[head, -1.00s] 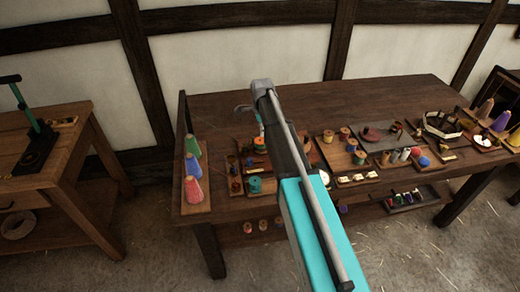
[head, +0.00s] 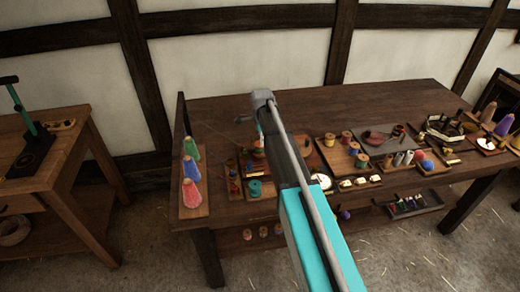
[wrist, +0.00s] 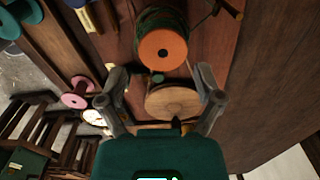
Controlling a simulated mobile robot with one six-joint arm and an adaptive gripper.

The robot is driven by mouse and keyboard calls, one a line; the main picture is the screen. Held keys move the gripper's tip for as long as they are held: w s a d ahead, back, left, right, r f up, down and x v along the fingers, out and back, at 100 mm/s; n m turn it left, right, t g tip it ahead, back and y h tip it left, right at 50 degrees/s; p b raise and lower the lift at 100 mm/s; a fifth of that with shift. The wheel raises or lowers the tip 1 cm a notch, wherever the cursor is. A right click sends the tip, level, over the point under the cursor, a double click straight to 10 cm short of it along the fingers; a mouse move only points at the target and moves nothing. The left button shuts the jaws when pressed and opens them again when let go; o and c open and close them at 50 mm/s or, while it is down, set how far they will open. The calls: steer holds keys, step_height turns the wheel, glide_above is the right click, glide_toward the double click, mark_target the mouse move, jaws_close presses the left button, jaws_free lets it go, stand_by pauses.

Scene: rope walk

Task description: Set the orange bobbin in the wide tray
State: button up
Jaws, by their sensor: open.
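In the head view my arm hides most of that spot. I cannot tell for certain which tray is the wide tray.
Cones stand on a board (head: 202,208) at the table's left end. A tray (head: 341,163) of spools, a grey tray (head: 375,148) and other small items crowd the table to the right. The back of the tabletop (head: 320,102) is clear. A pink spool (wrist: 76,92) lies left of my gripper.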

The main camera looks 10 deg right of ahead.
mark_target(260, 147)
steer(key=shift+w+a+f+b, duration=0.1)
steer(key=shift+a+f+b, duration=0.05)
steer(key=shift+f+b, duration=0.7)
steer(key=shift+w+a+f+b, duration=0.1)
steer(key=shift+f+b, duration=0.7)
steer(key=shift+f, duration=0.05)
steer(key=shift+f+b, duration=0.9)
steer(key=shift+f, duration=0.05)
steer(key=c, duration=1.1)
steer(key=shift+o, duration=0.2)
steer(key=shift+r, duration=0.2)
step_height(260, 147, up, 3)
steer(key=p, duration=0.3)
steer(key=shift+f, duration=0.2)
steer(key=s+r+p, duration=1)
steer(key=s, duration=0.4)
